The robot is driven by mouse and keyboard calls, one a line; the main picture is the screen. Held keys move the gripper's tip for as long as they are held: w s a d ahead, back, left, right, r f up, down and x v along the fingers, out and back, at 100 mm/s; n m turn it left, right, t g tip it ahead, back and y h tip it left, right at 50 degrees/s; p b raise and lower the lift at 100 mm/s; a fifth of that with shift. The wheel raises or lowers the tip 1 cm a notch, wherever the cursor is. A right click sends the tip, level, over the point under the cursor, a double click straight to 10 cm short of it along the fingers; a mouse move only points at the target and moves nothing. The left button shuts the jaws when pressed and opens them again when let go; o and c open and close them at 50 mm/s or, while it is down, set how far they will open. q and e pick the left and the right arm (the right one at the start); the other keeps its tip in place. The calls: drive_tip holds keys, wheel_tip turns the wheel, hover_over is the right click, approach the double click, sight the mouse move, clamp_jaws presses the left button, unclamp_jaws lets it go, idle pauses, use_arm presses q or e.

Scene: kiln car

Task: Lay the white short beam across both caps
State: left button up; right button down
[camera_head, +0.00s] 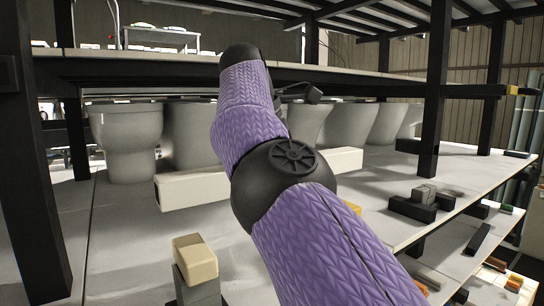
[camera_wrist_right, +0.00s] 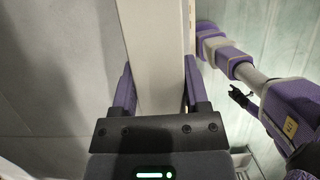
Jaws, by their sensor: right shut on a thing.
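The white short beam (camera_head: 196,188) spans behind my right arm in the head view, in front of grey-white vessels. In the right wrist view the beam (camera_wrist_right: 155,62) runs lengthwise between the two fingers. My right gripper (camera_wrist_right: 156,90) is shut on it; in the head view my purple arm hides the gripper and the beam's middle. A cream cap (camera_head: 195,260) sits on a grey post (camera_head: 198,290) at lower left, lower in the picture than the beam and apart from it. A yellowish bit (camera_head: 352,207) shows right of my arm; I cannot tell whether it is the second cap.
Large vessels (camera_head: 128,140) stand in a row behind the beam. Dark uprights (camera_head: 435,90) and an upper deck (camera_head: 150,68) frame the space. Dark and grey blocks (camera_head: 412,207) lie on the deck at right. Bare deck (camera_head: 120,235) shows at left.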

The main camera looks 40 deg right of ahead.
drive_tip(key=shift+s+r, duration=0.1)
drive_tip(key=shift+s, duration=0.25)
drive_tip(key=shift+f, duration=0.2)
use_arm(q)
wheel_tip(320, 180, down, 5)
drive_tip(key=b, duration=0.5)
drive_tip(key=shift+f, duration=0.1)
use_arm(e)
drive_tip(key=f, duration=0.3)
drive_tip(key=w+f, duration=0.1)
drive_tip(key=f, duration=0.1)
drive_tip(key=shift+f, duration=0.35)
use_arm(q)
drive_tip(key=shift+s, duration=0.1)
use_arm(e)
drive_tip(key=shift+s, duration=0.1)
drive_tip(key=shift+r, duration=0.1)
drive_tip(key=shift+s, duration=0.1)
